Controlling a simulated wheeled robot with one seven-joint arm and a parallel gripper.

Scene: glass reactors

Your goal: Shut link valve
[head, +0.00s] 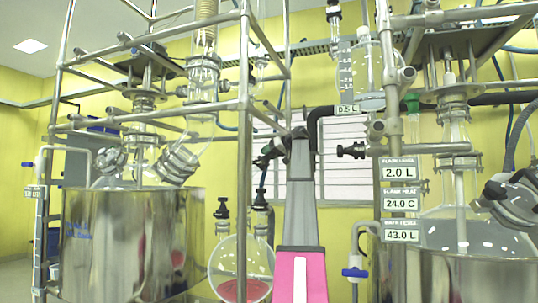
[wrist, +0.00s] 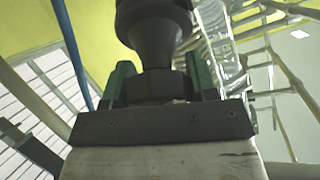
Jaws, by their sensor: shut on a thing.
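My gripper (wrist: 160,75) has green fingers, one on each side of a black knob (wrist: 155,35) in the wrist view. The fingers are shut on the knob's wide dark base. The knob narrows to a neck above the base and widens again toward the top edge of the picture. In the head view my gripper (head: 266,154) is small and dark at the middle, beyond my arm's top joint. The knob cannot be told apart from it there. What the knob is joined to is hidden, so I cannot tell the valve's position.
A steel vessel (head: 130,240) in a metal frame stands left. A round flask with pink liquid (head: 240,275) is low beside my arm. Another black knob (head: 350,150) sticks out at right, near readout labels (head: 401,202). Metal rods (head: 243,120) and glassware crowd the space around my gripper.

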